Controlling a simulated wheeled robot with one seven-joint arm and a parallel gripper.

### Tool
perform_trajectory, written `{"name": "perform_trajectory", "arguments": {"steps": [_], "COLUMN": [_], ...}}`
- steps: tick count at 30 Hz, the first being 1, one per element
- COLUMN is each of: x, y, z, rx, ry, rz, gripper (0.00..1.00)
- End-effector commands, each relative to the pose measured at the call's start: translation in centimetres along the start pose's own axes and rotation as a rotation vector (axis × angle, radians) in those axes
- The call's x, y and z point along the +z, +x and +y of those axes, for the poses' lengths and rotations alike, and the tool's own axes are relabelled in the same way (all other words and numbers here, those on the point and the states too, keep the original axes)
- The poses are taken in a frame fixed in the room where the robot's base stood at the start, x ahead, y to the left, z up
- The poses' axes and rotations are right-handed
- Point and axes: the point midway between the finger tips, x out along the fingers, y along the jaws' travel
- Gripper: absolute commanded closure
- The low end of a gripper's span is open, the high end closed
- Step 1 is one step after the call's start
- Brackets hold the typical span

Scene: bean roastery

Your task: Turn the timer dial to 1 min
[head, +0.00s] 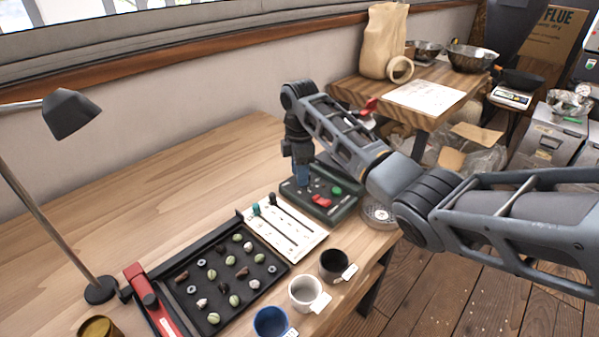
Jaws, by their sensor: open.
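A dark green control box (330,213) sits on the wooden table near its right end. A green button (336,191) and red controls (321,201) show on its top. My gripper (302,181) points down over the left back part of this box, with its jaws open. The fingertips are small in the view, and I cannot tell whether they touch anything. I cannot make out the timer dial or its markings; the gripper covers that part of the box.
A white panel with sliders (283,229) lies left of the box. In front are a black tray (267,292) of beans, a black cup (334,264), a white cup (304,292) and a blue cup (270,321). A lamp (72,113) stands left. The table's back left is clear.

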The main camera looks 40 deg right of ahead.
Motion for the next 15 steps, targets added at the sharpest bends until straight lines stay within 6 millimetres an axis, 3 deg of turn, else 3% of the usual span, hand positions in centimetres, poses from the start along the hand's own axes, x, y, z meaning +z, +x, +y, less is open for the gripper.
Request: {"name": "perform_trajectory", "arguments": {"steps": [9, 15], "x": [0.01, 0.01], "y": [0.36, 0.35], "z": [-0.02, -0.02], "rx": [0.0, 0.0], "ry": [0.0, 0.0], "rz": [-0.001, 0.0], "gripper": [0.6, 0.79]}}
